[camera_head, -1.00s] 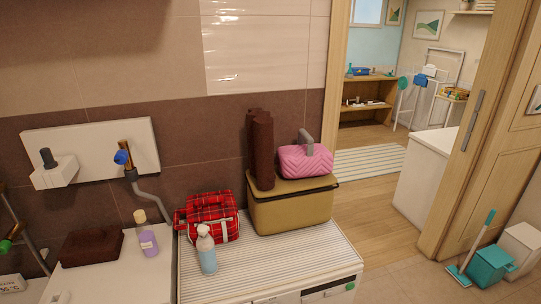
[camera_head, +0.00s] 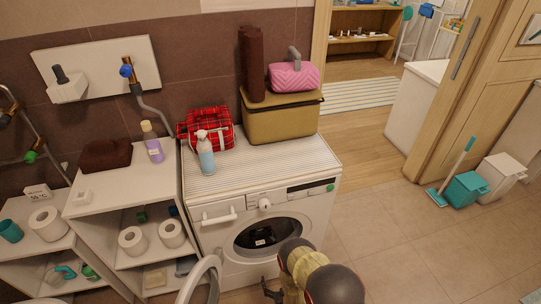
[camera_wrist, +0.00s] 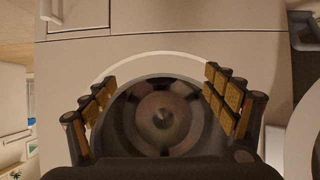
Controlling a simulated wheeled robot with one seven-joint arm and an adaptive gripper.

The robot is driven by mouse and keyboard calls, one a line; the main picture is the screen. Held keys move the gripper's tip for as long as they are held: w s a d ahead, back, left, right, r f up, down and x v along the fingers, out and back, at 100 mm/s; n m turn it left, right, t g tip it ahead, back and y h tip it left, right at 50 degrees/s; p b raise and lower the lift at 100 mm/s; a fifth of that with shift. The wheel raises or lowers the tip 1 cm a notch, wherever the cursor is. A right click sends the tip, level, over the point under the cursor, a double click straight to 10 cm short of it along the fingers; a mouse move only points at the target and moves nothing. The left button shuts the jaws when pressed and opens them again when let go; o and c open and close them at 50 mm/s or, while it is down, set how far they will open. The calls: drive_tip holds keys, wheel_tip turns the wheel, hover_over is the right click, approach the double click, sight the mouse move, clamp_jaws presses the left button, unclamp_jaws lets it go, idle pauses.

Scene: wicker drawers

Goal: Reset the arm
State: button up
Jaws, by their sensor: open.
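My gripper (camera_wrist: 160,102) is open and empty in the wrist view, its two padded fingers spread left and right in front of the round opening of a white washing machine (camera_wrist: 200,42). The drum (camera_wrist: 163,118) shows between the fingers. In the head view my gripper (camera_head: 272,292) is a small dark shape low in front of the washing machine (camera_head: 220,238), mostly hidden by my own arm. The machine's round door (camera_head: 203,278) stands swung open to the left. Something dark with a white label (camera_head: 262,240) shows in the opening.
On the machine stand a spray bottle (camera_head: 205,155), a red plaid bag (camera_head: 215,130) and a tan box (camera_head: 280,120) with a pink bag (camera_head: 295,77) on it. A white shelf (camera_head: 110,195) stands left.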

drive_tip(key=s+d+f+g+h, duration=0.1)
drive_tip(key=s+d+f+g, duration=0.2)
drive_tip(key=s, duration=0.4)
drive_tip(key=s+d+f+g+h, duration=0.1)
drive_tip(key=s+f+g, duration=0.2)
drive_tip(key=s+g, duration=0.3)
drive_tip(key=d+r+m+g+h+p, duration=0.1)
drive_tip(key=d+r+g, duration=0.1)
drive_tip(key=r, duration=1.8)
drive_tip(key=d+r+g+h, duration=0.1)
drive_tip(key=d+r+g, duration=0.15)
drive_tip(key=r, duration=1.75)
drive_tip(key=s+d+r+t, duration=0.2)
drive_tip(key=s+r, duration=0.2)
drive_tip(key=r, duration=1)
drive_tip(key=s+d+r+m+t+p, duration=0.1)
drive_tip(key=s+d+r+t, duration=0.2)
drive_tip(key=r, duration=1.1)
drive_tip(key=s+d+r+m+t, duration=0.1)
drive_tip(key=s+r, duration=0.5)
drive_tip(key=r, duration=0.8)
drive_tip(key=shift+s+d+t+y+p, duration=0.2)
drive_tip(key=shift+d+t+y+p, duration=0.1)
drive_tip(key=shift+d+t, duration=0.45)
drive_tip(key=shift+c, duration=1.4)
